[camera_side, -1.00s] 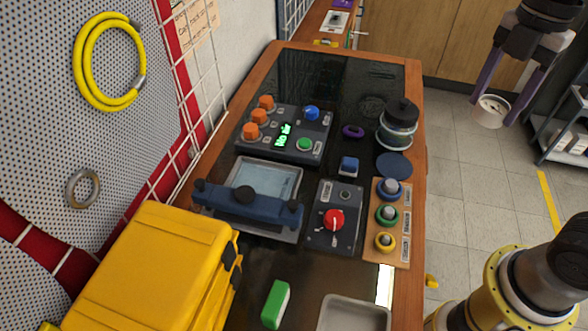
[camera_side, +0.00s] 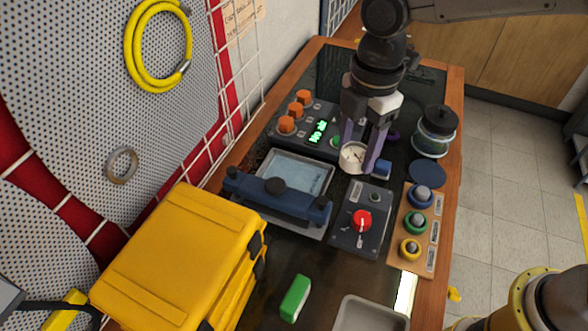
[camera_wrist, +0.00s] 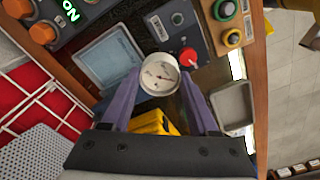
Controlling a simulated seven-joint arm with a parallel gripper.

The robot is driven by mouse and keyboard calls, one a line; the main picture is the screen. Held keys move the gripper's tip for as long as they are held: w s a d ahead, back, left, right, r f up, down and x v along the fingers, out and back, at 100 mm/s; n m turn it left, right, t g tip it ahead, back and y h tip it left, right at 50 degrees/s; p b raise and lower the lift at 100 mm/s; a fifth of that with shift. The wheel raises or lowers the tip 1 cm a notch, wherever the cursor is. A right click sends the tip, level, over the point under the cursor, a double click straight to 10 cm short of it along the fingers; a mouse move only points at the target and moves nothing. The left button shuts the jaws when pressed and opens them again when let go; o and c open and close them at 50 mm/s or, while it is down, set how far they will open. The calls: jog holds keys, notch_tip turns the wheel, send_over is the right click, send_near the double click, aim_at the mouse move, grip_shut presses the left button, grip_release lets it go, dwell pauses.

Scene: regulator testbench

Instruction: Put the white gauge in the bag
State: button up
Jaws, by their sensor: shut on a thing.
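My gripper (camera_side: 361,156) is shut on the white gauge (camera_side: 353,157), a round white cup-shaped dial held between its two purple fingers. In the side view it hangs above the bench, near the control panels. In the wrist view the gauge's dial face (camera_wrist: 160,75) shows its needle, with a finger on either side. I make out no soft bag. A closed-looking yellow case (camera_side: 180,255) with dark latches stands at the lower left of the side view, apart from the gripper; part of it shows in the wrist view (camera_wrist: 155,122).
A blue clamp bar (camera_side: 277,199) lies across a tray between gauge and case. A panel with a red knob (camera_side: 361,221), a lidded jar (camera_side: 436,130), a green block (camera_side: 295,298) and a grey tray (camera_side: 368,316) stand around. Yellow hose hangs on the wall.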

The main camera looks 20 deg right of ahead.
jog(key=w+a+f, duration=0.1)
jog(key=w, duration=0.1)
jog(key=w+a+f, duration=0.1)
jog(key=w, duration=0.1)
jog(key=w+a+f, duration=0.1)
jog(key=w+a, duration=0.1)
jog(key=shift+f, duration=0.15)
grip_shut()
send_over(293, 178)
jog(key=f, duration=0.4)
jog(key=shift+s+d+f, duration=0.3)
jog(key=shift+s+f, duration=0.05)
jog(key=shift+w+a+f, duration=0.25)
jog(key=shift+w+f, duration=0.15)
jog(key=shift+f, duration=1.7)
jog(key=shift+f, duration=0.15)
jog(key=o, duration=1.4)
grip_release()
jog(key=r, duration=1.2)
jog(key=shift+d+r, duration=0.15)
jog(key=shift+d, duration=0.15)
